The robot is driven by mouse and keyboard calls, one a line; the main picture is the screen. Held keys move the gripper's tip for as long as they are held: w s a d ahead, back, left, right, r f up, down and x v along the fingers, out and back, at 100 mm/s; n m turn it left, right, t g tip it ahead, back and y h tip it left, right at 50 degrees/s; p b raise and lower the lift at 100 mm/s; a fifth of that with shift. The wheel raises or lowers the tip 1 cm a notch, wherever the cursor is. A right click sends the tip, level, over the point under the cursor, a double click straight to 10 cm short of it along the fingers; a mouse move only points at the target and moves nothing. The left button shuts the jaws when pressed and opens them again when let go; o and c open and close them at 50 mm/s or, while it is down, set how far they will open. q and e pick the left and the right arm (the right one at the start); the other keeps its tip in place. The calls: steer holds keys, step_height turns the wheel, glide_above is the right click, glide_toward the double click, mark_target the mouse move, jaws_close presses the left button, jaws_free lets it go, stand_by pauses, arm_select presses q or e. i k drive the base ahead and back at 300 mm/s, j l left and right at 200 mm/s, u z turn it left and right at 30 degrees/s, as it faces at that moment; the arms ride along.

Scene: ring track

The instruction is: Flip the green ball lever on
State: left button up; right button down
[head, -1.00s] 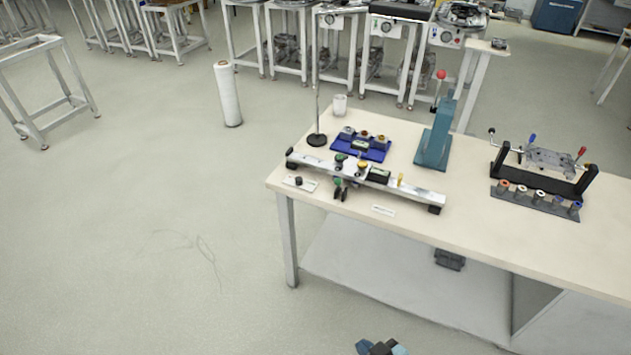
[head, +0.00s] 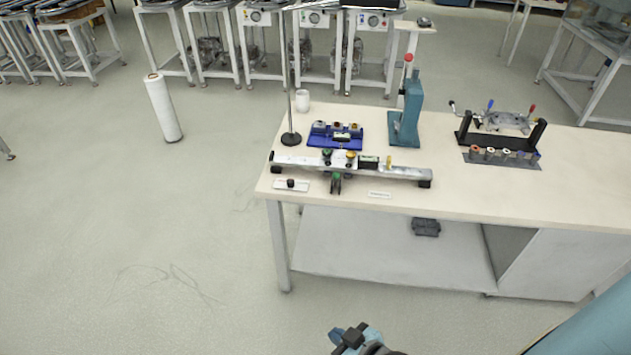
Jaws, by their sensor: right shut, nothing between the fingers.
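A silver rail (head: 300,162) lies along the front left of the table, on black end feet. A small green knob (head: 327,156) sits on top of it, beside a yellow knob (head: 351,157). A small dark part with a green top (head: 336,176) stands at the rail's front side. Both green parts are too small to tell which is the ball lever or how it is set. My right gripper (head: 338,335) is shut and empty at the bottom of the head view, well short of the table and apart from everything. My left gripper is out of view.
The table (head: 480,190) also bears a blue tray (head: 318,137), a thin pole on a black base (head: 291,139), a teal press (head: 408,118) with a red ball, and a black fixture (head: 500,143) with coloured levers. A white roll (head: 163,108) stands on open floor to the left.

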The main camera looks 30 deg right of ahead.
mark_target(337, 175)
steer(key=i+j, duration=0.1)
steer(key=j, duration=0.3)
steer(key=i+j+z, duration=0.15)
steer(key=j, duration=0.65)
steer(key=i+z, duration=0.05)
